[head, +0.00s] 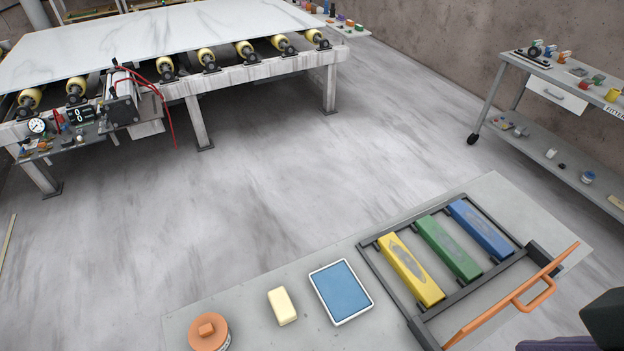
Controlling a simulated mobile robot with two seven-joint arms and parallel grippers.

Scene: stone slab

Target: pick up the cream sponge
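The cream sponge (282,306) is a small pale-yellow block lying on the grey worktop (250,330) at the bottom middle of the head view. It lies between a round orange-lidded container (208,332) on its left and a blue tray with a white rim (341,292) on its right, apart from both. Nothing covers the sponge. Neither gripper can be made out. A dark block is cut off at the lower right edge, and I cannot tell what it is.
Right of the blue tray, a dark metal frame (365,262) holds yellow (410,269), green (448,248) and blue (481,229) bars. An orange-handled lever (520,294) crosses its right side. A roller table with a marble slab (150,42) stands back left; a cart (540,75) stands right. Open floor lies between.

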